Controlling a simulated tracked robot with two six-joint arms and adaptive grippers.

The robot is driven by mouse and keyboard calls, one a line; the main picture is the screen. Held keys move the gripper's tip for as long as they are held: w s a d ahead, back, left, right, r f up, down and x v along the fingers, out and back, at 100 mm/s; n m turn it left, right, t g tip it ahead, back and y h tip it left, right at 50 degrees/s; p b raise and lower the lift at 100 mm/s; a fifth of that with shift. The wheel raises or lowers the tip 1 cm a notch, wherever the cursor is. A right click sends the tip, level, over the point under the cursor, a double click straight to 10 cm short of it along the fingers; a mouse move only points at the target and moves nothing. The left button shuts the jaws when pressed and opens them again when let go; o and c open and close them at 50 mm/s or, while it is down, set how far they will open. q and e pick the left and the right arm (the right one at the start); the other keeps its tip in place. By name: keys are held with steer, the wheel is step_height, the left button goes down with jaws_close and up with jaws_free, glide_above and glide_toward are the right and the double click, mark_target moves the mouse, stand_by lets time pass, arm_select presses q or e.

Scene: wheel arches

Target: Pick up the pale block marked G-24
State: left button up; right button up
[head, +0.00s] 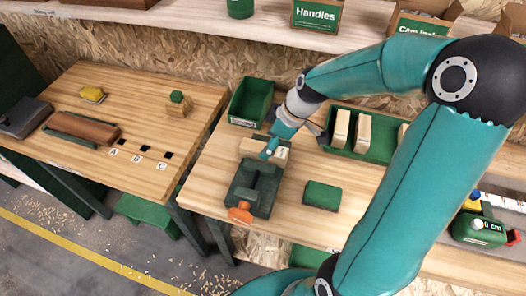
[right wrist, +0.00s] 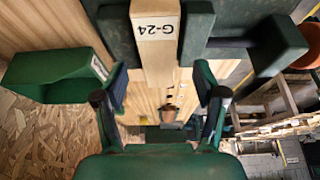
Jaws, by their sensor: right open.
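The pale block marked G-24 (right wrist: 155,45) shows in the right wrist view with its label readable, upside down. It lies beside dark green fixture parts (right wrist: 198,30). In the head view the pale block (head: 249,148) lies at the back end of the dark green fixture (head: 243,192), partly hidden by my gripper. My right gripper (head: 272,148) is open above the block. In the right wrist view its two fingers (right wrist: 160,95) stand apart, one on each side of the block's line. I see no contact with the block. My left gripper is not in view.
A green bin (head: 235,122) stands behind the block. A green tray (head: 375,154) to the right holds more pale blocks (head: 341,127). An orange knob (head: 240,214) is at the fixture's front. A green block (head: 322,195) lies right of it, with bare table between.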

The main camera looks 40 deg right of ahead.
steer(key=shift+x, duration=1.45)
steer(key=shift+d, duration=0.1)
steer(key=c, duration=1.3)
steer(key=shift+r, duration=0.1)
